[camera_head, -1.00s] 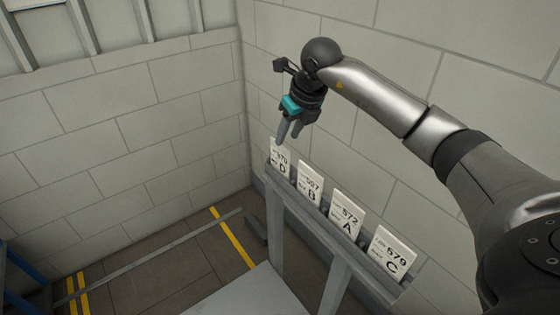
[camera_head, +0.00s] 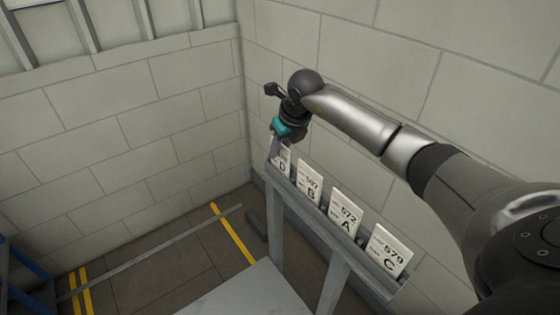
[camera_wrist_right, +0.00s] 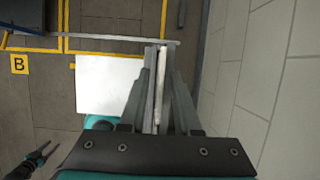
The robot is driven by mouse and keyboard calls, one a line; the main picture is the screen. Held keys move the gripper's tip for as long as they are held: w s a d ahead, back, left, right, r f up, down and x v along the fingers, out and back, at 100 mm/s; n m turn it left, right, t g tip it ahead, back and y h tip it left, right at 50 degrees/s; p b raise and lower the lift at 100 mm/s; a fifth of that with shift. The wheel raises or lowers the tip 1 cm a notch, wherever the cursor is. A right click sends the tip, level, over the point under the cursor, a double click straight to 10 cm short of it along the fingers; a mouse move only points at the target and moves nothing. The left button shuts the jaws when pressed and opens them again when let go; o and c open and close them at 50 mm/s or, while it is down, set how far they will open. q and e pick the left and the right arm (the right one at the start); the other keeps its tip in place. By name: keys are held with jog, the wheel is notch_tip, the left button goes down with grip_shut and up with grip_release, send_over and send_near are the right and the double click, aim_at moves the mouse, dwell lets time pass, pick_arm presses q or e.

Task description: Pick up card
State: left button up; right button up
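Card D (camera_head: 284,160) stands upright at the far left end of a row of white cards in a grey rack (camera_head: 325,232). My right gripper (camera_head: 273,140) is at the top of card D and hides part of it. In the wrist view, the right gripper (camera_wrist_right: 160,75) is open, its two fingers apart on either side of a thin pale card edge (camera_wrist_right: 161,95). I cannot tell whether either finger touches it. My left gripper (camera_wrist_right: 45,153) shows at the lower left of the wrist view, its fingers apart.
Card B (camera_head: 310,183), card A (camera_head: 345,213) and card C (camera_head: 388,251) stand in the same rack. The block wall (camera_head: 440,110) is close behind the rack. A pale flat surface (camera_head: 250,292) lies in front of it.

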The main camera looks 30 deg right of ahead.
grip_shut()
jog(key=shift+r, duration=0.1)
dwell(0.4)
